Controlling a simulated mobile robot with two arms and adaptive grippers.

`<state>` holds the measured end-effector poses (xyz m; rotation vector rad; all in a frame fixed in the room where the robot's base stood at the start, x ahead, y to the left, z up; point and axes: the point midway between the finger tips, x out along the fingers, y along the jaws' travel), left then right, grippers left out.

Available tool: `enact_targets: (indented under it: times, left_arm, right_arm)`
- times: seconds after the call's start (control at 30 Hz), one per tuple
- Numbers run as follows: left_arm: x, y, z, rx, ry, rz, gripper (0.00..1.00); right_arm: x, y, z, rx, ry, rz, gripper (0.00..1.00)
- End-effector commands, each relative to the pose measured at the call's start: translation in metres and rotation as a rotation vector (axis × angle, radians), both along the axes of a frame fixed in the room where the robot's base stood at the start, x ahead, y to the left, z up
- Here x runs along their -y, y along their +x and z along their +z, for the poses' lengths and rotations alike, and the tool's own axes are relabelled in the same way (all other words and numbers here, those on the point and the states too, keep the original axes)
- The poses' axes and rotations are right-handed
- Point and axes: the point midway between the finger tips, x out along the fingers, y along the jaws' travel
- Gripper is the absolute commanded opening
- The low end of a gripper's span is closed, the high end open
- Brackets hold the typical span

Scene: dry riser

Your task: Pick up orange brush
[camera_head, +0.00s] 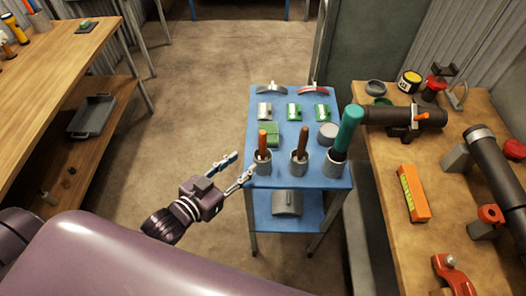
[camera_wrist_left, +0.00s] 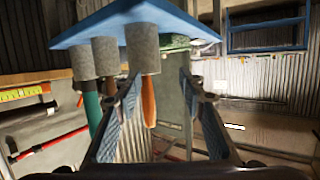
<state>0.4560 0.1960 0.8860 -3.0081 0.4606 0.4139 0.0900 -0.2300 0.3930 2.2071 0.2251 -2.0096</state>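The orange brush (camera_head: 263,143) stands upright, orange handle up, in the left grey cup (camera_head: 263,164) at the front of the blue cart. Its lower part is hidden in the cup. My left gripper (camera_head: 238,166) is open and empty, just left of that cup. In the left wrist view, which looks upside down, the orange handle (camera_wrist_left: 148,102) shows between the spread fingers of the left gripper (camera_wrist_left: 158,83), farther off. I cannot tell any contact. My right gripper is not in view.
Beside it are a cup with a brown handle (camera_head: 301,138) and a cup with a large teal handle (camera_head: 348,128). The blue cart (camera_head: 322,180) also holds small boxes and a grey round tin (camera_head: 327,134). A wooden bench (camera_head: 392,190) stands at right. Floor left of the cart is clear.

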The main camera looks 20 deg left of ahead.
Motion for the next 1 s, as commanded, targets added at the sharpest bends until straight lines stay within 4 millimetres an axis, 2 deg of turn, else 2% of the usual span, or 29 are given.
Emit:
enact_targets:
  times: [0.2,0.43,0.77,1.0]
  left_arm:
    - [0.01,-0.004,0.03,0.184,-0.093,-0.146,0.37]
    - [0.016,-0.006,0.043,0.247,-0.134,-0.202,0.37]
    - [0.029,0.021,0.046,0.247,-0.134,-0.201,0.37]
    - [0.041,0.051,0.049,0.248,-0.135,-0.201,0.37]
  right_arm:
    - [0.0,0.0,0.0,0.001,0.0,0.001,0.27]
    - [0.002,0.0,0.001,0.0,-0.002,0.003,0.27]
    - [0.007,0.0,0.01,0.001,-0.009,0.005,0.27]
    - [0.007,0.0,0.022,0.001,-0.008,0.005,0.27]
